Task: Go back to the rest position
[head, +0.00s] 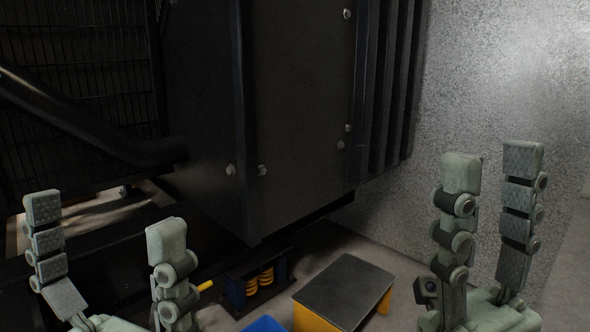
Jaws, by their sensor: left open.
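My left gripper (105,225) is at the lower left. Its two pale green jointed fingers stand wide apart with nothing between them, in front of the dark frame. My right gripper (491,165) is at the lower right, in front of the grey wall. Its fingers point up with a narrower gap between them, and nothing shows in the gap. Both grippers appear clear of the machine. The arms behind the grippers are out of view below.
A large black machine housing (295,100) with bolts fills the middle. A dark pipe (90,120) runs at left before a mesh panel. Below are a yellow spring mount (260,281), a black-topped yellow block (345,288) and a blue object (264,325). A speckled grey wall (500,80) stands right.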

